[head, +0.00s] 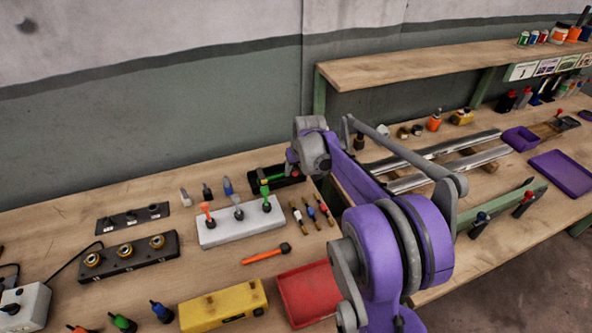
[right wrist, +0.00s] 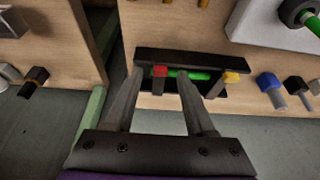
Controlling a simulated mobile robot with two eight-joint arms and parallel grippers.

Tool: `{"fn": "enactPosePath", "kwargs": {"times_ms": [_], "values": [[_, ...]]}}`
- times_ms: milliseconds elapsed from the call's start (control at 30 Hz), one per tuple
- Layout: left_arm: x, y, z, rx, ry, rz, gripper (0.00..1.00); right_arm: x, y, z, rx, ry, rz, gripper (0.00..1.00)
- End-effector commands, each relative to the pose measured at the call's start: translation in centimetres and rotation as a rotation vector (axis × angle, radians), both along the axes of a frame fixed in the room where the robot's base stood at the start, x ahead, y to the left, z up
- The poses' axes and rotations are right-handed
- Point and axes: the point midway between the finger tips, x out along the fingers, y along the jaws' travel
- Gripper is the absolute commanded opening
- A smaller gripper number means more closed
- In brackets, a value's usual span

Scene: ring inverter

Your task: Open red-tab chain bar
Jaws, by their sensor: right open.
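The black chain-bar fixture (right wrist: 205,58) lies at the top middle of the right wrist view. It has a red tab (right wrist: 160,71) at its left, a green bar (right wrist: 196,75) across it, and a yellow block (right wrist: 231,77) at its right. My right gripper (right wrist: 161,76) is open. Its fingers point at the fixture, with the red tab between the tips in the picture; I cannot tell the height gap. In the head view the fixture (head: 262,184) is partly hidden by my right arm. My left gripper is not in view.
A white block with coloured levers (head: 240,226) stands near the fixture. A red tray (head: 309,293) and a yellow box (head: 222,306) lie nearer. Metal rails (head: 440,150) run to the right, and a raised shelf (head: 420,62) stands at the back.

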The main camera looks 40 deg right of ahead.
Motion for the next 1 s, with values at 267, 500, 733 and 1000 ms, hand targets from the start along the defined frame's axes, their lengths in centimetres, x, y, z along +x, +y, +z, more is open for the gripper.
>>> {"fn": "enactPosePath", "kwargs": {"times_ms": [267,500,733,1000], "values": [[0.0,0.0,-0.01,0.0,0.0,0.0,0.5,0.25,-0.06,-0.63,0.0,0.0,0.0,0.55],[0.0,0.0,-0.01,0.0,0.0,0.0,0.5,0.23,-0.06,-0.6,0.0,0.0,0.0,0.3],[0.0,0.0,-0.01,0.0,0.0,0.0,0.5,0.23,-0.06,-0.6,0.0,0.0,0.0,0.0],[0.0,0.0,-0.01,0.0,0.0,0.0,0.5,0.22,-0.06,-0.59,0.0,0.0,0.0,0.0]]}}
